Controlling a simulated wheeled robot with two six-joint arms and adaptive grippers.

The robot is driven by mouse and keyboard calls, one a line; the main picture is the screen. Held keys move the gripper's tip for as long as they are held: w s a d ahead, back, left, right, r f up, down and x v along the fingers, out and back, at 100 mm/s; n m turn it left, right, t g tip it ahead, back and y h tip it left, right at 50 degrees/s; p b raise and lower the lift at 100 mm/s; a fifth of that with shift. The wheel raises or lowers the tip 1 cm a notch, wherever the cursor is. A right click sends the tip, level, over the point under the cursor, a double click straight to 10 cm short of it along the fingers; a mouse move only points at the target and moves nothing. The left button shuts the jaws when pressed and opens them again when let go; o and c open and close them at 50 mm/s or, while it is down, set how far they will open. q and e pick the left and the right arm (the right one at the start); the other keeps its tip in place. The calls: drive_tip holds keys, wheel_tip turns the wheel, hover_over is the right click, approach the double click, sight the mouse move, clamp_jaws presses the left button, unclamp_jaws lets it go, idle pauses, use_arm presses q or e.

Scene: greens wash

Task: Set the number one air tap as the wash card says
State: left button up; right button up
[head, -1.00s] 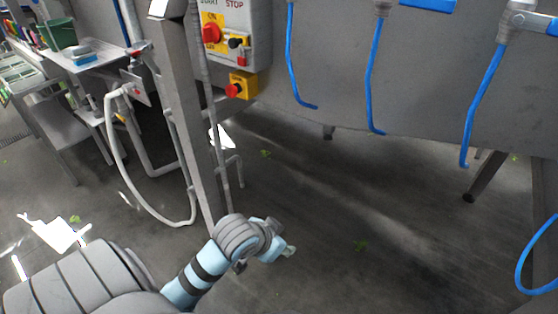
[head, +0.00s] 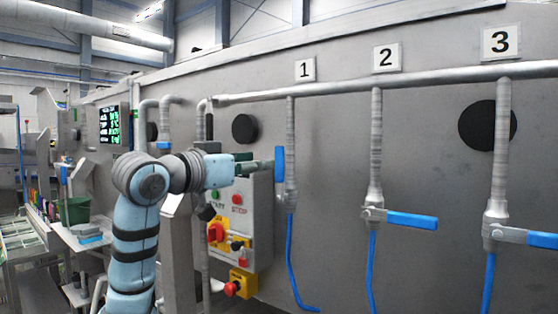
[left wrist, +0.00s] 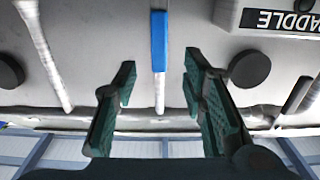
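The number one tap is on the drop pipe (head: 291,130) under the plate marked 1 (head: 305,69). Its blue handle (head: 279,164) stands upright, along the pipe. My left gripper (head: 257,163) is just left of this handle in the head view, fingers pointing at it. In the left wrist view, the green fingers of the left gripper (left wrist: 159,85) are spread apart. The blue handle (left wrist: 159,42) shows in the gap between them, seemingly beyond the tips; I see no contact. No readable wash card is in view. My right gripper is not in view.
The number two (head: 412,220) and number three (head: 530,238) tap handles point sideways to the right. A start/stop control box (head: 252,222) is below my left gripper. A dark screen (head: 109,125) with small green text hangs at the far left.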

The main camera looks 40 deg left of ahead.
sight(277, 161)
use_arm(q)
drive_tip(key=w+p, duration=0.2)
drive_tip(key=w, duration=0.6)
drive_tip(key=shift+r, duration=0.15)
drive_tip(key=shift+w, duration=0.35)
clamp_jaws()
